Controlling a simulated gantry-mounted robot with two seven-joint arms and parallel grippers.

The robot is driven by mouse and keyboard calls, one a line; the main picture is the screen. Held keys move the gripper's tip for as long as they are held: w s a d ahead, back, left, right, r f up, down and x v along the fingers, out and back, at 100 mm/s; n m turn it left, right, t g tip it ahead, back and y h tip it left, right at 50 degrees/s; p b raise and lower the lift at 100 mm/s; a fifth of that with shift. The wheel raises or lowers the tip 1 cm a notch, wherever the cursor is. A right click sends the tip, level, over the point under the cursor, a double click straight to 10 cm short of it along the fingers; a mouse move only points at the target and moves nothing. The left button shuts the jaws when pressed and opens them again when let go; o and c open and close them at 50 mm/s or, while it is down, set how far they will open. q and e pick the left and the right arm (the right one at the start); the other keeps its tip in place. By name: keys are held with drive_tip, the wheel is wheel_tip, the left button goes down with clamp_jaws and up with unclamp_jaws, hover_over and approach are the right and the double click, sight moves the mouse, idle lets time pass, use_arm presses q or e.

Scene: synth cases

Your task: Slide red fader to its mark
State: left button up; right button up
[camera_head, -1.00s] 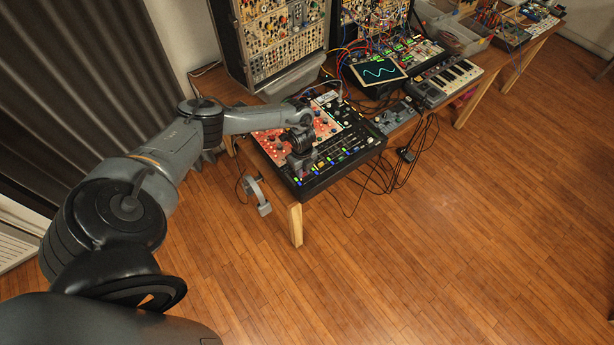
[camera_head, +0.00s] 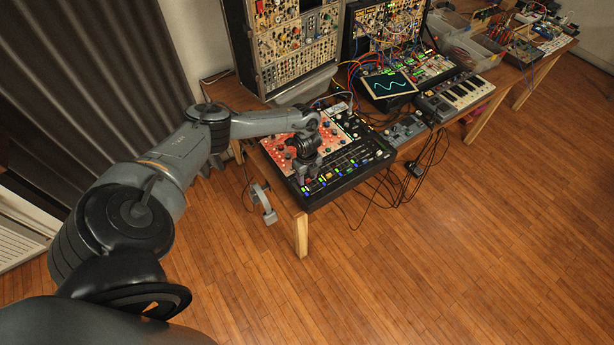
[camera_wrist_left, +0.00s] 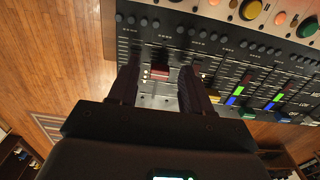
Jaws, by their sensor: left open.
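The red fader (camera_wrist_left: 158,73) shows in the left wrist view, on a black mixer panel (camera_wrist_left: 215,50) with rows of faders and knobs. My left gripper (camera_wrist_left: 158,88) is open, with one finger on each side of the red fader; I cannot tell whether either finger touches it. In the head view the left gripper (camera_head: 304,176) is over the front left part of the mixer (camera_head: 340,190), and its wrist hides the red fader there. The fader's mark cannot be made out. My right gripper is not in view.
Modular racks (camera_head: 290,40), a small screen with a wave (camera_head: 389,84) and a keyboard (camera_head: 455,93) stand behind and to the right. Cables (camera_head: 420,160) hang off the front edge. Coloured faders (camera_wrist_left: 245,112) sit close beside the gripper.

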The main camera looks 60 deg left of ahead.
sight(307, 179)
use_arm(q)
wheel_tip(307, 179, up, 10)
drive_tip(key=shift+p, duration=0.3)
drive_tip(key=shift+s, duration=0.1)
idle(0.4)
